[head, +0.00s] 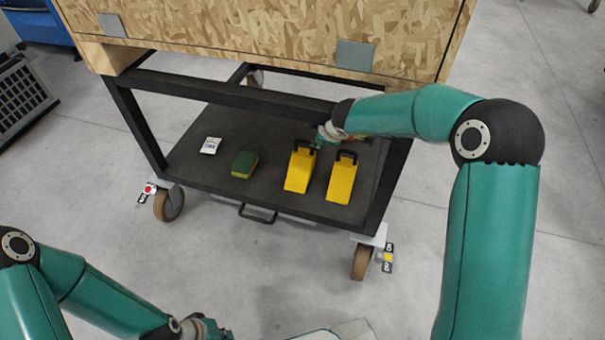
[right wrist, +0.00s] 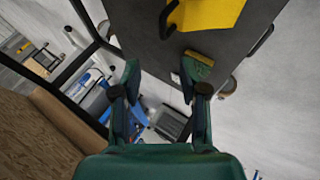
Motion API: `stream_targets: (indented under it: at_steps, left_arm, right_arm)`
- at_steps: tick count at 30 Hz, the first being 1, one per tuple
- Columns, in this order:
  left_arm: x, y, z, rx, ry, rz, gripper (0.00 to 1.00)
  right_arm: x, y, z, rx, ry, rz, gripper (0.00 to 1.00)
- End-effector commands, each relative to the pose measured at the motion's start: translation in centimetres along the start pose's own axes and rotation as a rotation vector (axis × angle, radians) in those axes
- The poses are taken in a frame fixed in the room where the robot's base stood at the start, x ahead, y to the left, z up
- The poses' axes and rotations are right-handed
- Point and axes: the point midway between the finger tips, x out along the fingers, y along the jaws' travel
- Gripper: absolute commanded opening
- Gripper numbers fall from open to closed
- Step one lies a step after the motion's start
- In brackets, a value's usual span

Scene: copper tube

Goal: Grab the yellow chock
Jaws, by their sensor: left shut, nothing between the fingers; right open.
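Two yellow wedge chocks with black handles stand side by side on the cart's dark lower shelf: a left chock (head: 299,172) and a right chock (head: 341,183). My right gripper (head: 322,137) is over the shelf near the chocks' handle ends, partly hidden by its own arm. In the right wrist view its two fingers (right wrist: 161,76) are spread, with nothing between them. One yellow chock (right wrist: 210,13) is cut off by the top edge there; its black handle (right wrist: 166,20) lies beyond the fingertips, apart from them. My left gripper (head: 208,329) is shut and empty at the bottom edge, away from the cart.
A green and yellow sponge (head: 244,164) and a small white packet (head: 211,146) lie left of the chocks. The sponge also shows in the right wrist view (right wrist: 198,66). The wooden box (head: 270,30) and black frame bar (head: 230,97) overhang the shelf. Floor in front is clear.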

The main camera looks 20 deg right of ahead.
Motion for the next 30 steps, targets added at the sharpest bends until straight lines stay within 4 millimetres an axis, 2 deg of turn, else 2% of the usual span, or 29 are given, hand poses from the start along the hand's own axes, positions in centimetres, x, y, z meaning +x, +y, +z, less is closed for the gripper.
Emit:
stream_targets:
  at_steps: [12,15,23,30]
  left_arm:
    - [0.8,-0.3,0.0,0.000,0.000,0.000,0.00]
    - [0.8,-0.3,0.0,0.000,0.000,0.000,0.00]
    - [1.0,-0.4,0.0,0.000,0.000,0.000,0.00]
    - [1.9,-0.7,0.0,0.000,0.000,0.000,0.00]
  right_arm:
    - [8.4,-0.3,0.1,0.003,-0.001,-0.004,0.43]
    - [9.8,-0.2,0.0,0.002,0.000,-0.003,0.43]
    - [11.4,-0.3,0.0,0.001,0.000,-0.002,0.43]
    - [14.7,-0.6,-0.3,0.003,0.000,-0.002,0.43]
